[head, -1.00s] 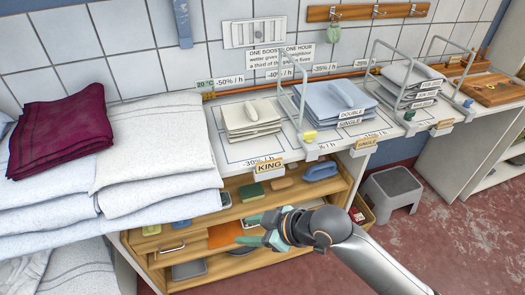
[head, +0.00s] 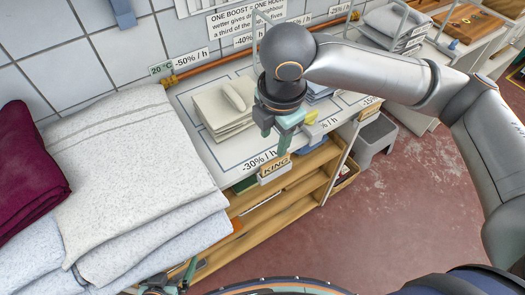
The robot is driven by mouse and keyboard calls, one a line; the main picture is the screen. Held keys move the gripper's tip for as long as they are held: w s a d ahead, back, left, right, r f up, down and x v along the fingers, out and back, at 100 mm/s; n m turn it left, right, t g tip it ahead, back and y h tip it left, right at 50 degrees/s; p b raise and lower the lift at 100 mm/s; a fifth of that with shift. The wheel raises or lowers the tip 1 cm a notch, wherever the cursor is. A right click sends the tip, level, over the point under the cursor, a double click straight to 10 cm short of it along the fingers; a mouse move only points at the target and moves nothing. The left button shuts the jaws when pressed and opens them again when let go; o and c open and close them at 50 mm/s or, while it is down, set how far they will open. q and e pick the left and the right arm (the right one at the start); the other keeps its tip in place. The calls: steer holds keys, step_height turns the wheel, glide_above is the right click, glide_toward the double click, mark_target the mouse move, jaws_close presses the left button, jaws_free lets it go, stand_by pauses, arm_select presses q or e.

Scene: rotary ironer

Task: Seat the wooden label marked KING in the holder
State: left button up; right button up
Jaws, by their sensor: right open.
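The wooden label marked KING (head: 275,167) stands at the front edge of the worktop. A white holder piece (head: 273,177) shows beneath and around its lower edge; I cannot tell whether the label is fully down in it. My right gripper (head: 279,142) is open and points down just above and behind the label. Its fingers look empty, and I cannot tell whether they touch the label. My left gripper (head: 172,284) shows only in part at the bottom edge, and its jaw opening is unclear.
A stack of cream folded cloth (head: 222,112) lies on the worktop (head: 190,92) behind the label. Thick white linen (head: 130,170) and a maroon cloth (head: 28,172) fill the left. Wooden shelves (head: 290,185) are below. A grey stool (head: 375,138) stands on the open floor (head: 400,210).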

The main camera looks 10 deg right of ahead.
mark_target(276, 161)
steer(key=f, duration=0.4)
steer(key=w+d+f, duration=0.1)
steer(key=f, duration=0.2)
steer(key=w+f, duration=0.1)
steer(key=f, duration=0.3)
steer(key=shift+w+d+f, duration=0.2)
steer(key=shift+d+f, duration=0.05)
steer(key=shift+f, duration=0.1)
jaws_close()
stand_by(0.3)
